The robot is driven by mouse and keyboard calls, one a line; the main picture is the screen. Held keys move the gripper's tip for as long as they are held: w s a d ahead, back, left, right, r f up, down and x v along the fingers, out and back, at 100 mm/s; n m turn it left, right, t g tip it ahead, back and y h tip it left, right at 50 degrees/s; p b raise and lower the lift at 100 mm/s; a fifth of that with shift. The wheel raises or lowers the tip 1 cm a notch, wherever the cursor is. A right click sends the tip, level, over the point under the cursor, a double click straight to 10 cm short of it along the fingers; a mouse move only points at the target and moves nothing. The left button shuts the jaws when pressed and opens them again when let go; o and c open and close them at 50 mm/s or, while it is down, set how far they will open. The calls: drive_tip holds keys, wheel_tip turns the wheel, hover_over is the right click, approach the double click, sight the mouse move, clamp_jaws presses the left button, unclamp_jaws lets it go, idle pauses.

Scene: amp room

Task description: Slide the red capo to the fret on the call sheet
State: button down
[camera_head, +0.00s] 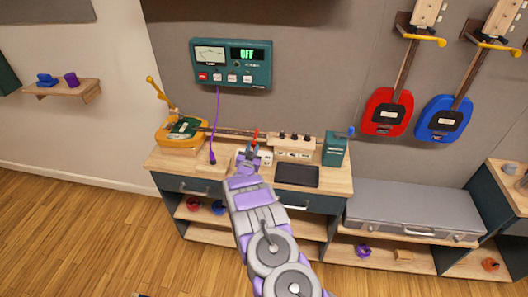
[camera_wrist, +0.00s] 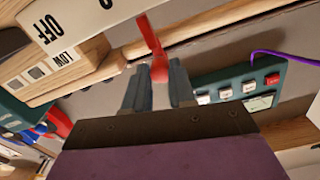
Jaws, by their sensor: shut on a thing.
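The red capo (camera_head: 255,134) shows as a small upright red piece at the tip of my gripper (camera_head: 251,150). In the wrist view the red capo (camera_wrist: 153,44) has a long arm and a rounded end, and my gripper (camera_wrist: 158,75) is shut on that end. A yellow and green guitar (camera_head: 181,131) lies on the bench, its neck (camera_head: 230,132) running right behind the capo. Whether the capo touches the neck is unclear. I cannot make out a call sheet. A dark flat tablet or sheet (camera_head: 297,175) lies on the bench, its face unreadable.
A white-fronted wooden block (camera_head: 293,146) with dark knobs and a teal box (camera_head: 335,149) stand right of my gripper. A teal wall panel (camera_head: 231,64) reads OFF, and a purple cable (camera_head: 215,115) hangs from it. A grey case (camera_head: 412,215) sits lower right.

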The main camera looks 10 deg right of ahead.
drive_tip(key=a, duration=0.1)
drive_tip(key=w+a, duration=0.1)
drive_tip(key=a, duration=0.1)
drive_tip(key=w+a, duration=0.1)
drive_tip(key=a, duration=0.1)
drive_tip(key=shift+a+r, duration=0.1)
drive_tip(key=shift+a, duration=0.1)
drive_tip(key=c, duration=0.9)
unclamp_jaws()
drive_tip(key=shift+s, duration=0.1)
drive_tip(key=p+v, duration=0.1)
drive_tip(key=v, duration=1.6)
drive_tip(key=shift+s+a+p, duration=0.1)
drive_tip(key=shift+p, duration=0.2)
